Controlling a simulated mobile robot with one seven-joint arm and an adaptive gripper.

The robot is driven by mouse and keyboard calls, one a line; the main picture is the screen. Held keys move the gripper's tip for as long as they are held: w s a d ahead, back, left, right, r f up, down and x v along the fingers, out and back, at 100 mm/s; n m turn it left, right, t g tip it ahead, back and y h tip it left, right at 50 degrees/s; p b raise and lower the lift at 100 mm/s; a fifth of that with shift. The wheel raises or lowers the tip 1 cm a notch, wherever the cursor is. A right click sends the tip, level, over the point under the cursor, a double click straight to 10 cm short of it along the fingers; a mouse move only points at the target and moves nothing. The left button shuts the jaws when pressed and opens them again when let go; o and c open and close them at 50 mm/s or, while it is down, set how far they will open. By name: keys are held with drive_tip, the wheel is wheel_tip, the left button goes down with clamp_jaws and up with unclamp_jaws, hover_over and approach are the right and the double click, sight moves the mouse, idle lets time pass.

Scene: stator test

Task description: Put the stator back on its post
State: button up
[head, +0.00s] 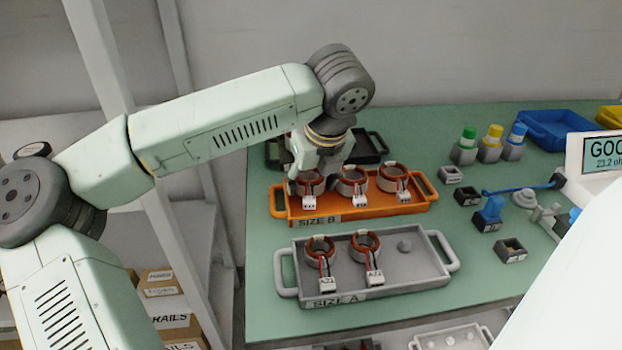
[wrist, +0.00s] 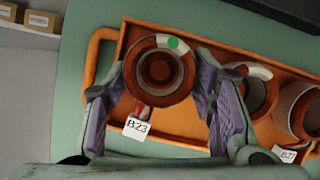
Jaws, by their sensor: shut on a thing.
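My gripper (head: 316,168) is over the left end of the orange SIZE B tray (head: 352,213). In the wrist view its purple-padded fingers (wrist: 163,78) are shut on a copper-wound stator (wrist: 160,72) with a green dot and a white tag reading B23. This stator also shows in the head view (head: 311,186), partly behind the fingers. I cannot tell whether it sits on a post or hangs just above. Two other stators (head: 352,182) (head: 391,178) stand in the orange tray to its right. The grey SIZE A tray (head: 425,284) holds two stators and a bare post (head: 404,245) at right.
A black tray (head: 372,148) lies behind the orange one. To the right stand bottles with green, yellow and blue caps (head: 492,140), small dark bins (head: 468,194), a blue tray (head: 553,128) and a meter (head: 600,155) reading GOO, cut off.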

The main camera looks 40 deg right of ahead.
drive_tip(key=shift+f+b, duration=0.25)
drive_tip(key=shift+b, duration=0.4)
drive_tip(key=o, duration=1.3)
drive_tip(key=shift+r, duration=0.15)
drive_tip(key=shift+r+p, duration=1.05)
drive_tip(key=shift+r, duration=1.35)
drive_tip(key=o, duration=0.6)
